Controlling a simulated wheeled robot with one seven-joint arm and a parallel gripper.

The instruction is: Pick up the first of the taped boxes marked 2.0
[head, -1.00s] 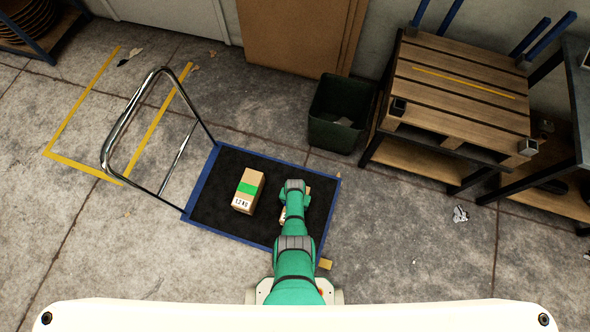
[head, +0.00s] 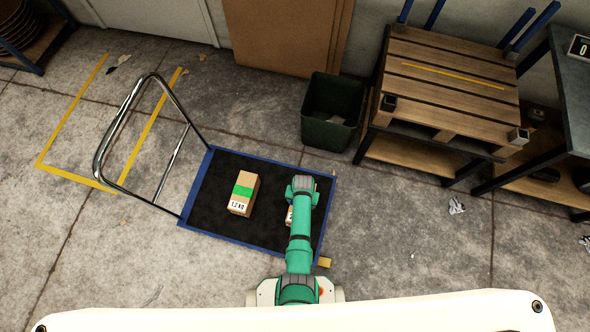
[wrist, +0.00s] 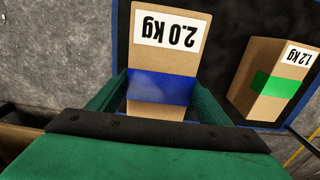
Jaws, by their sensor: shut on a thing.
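A brown box with a blue tape band and a "2.0 kg" label (wrist: 165,32) is between the fingers of my gripper (wrist: 155,92) in the wrist view. The gripper is shut on its sides at the blue band. In the head view my arm hides most of this box (head: 289,216); only a small part shows at the arm's left. I cannot tell whether it is clear of the cart bed. A second brown box with green tape, marked 1.2 kg (head: 243,194), stands on the cart to the left; it also shows in the wrist view (wrist: 275,80).
The boxes' cart (head: 210,220) has a dark bed, blue rim and a metal handle (head: 98,150) at left. A green bin (head: 333,112) stands behind it. A wooden pallet (head: 450,75) on a stand and a dark table (head: 578,90) are at right.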

